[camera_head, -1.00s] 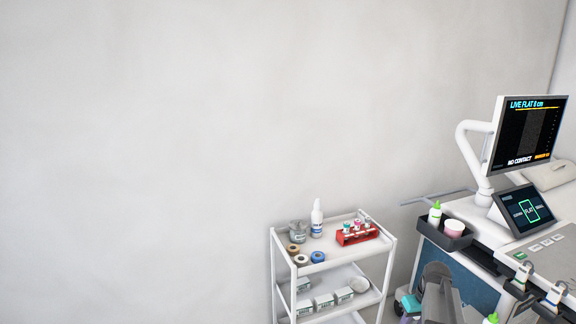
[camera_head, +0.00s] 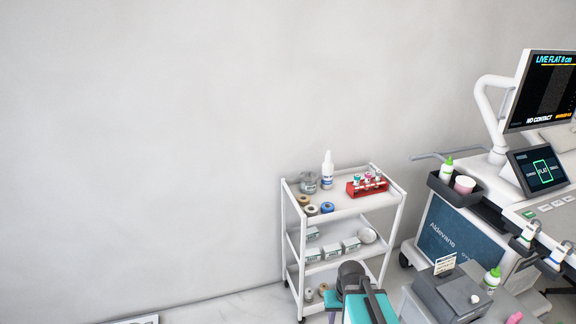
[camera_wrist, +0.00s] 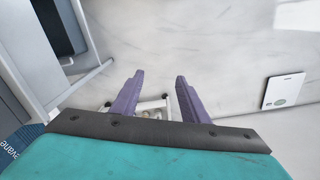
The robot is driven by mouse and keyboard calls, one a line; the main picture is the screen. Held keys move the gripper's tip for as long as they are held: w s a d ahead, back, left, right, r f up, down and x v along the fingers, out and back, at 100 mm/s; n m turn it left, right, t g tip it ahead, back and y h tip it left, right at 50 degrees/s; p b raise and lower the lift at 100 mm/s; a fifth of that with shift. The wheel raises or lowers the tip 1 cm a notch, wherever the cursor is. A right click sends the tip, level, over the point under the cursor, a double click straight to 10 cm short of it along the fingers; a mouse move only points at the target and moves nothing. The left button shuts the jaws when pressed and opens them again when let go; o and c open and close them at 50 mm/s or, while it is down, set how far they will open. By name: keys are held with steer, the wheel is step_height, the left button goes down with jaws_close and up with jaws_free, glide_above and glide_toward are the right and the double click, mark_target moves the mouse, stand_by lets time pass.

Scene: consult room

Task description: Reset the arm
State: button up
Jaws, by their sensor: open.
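My gripper (camera_wrist: 160,76) shows in the wrist view as two purple fingers set well apart, with nothing between their tips. Behind the fingers are a dark bar and a broad teal part of my arm. In the head view, teal and dark parts of my arm show at the bottom, right of centre; the fingertips cannot be made out there.
A white trolley (camera_head: 289,216) stands against the wall, holding bottles, tape rolls and a red tube rack (camera_head: 367,185). An ultrasound machine (camera_head: 452,234) with a raised screen (camera_head: 543,92) is at right. A white flat panel (camera_wrist: 284,91) lies right of the fingers.

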steer(key=s+f+g, duration=0.3)
steer(key=s+f, duration=0.6)
steer(key=s, duration=0.4)
steer(key=s+f+g, duration=0.2)
steer(key=s+f, duration=0.7)
steer(key=s, duration=0.4)
steer(key=shift+s+a+g, duration=0.15)
steer(key=shift+s+g, duration=0.05)
steer(key=shift+g, duration=0.2)
steer(key=shift+c, duration=0.3)
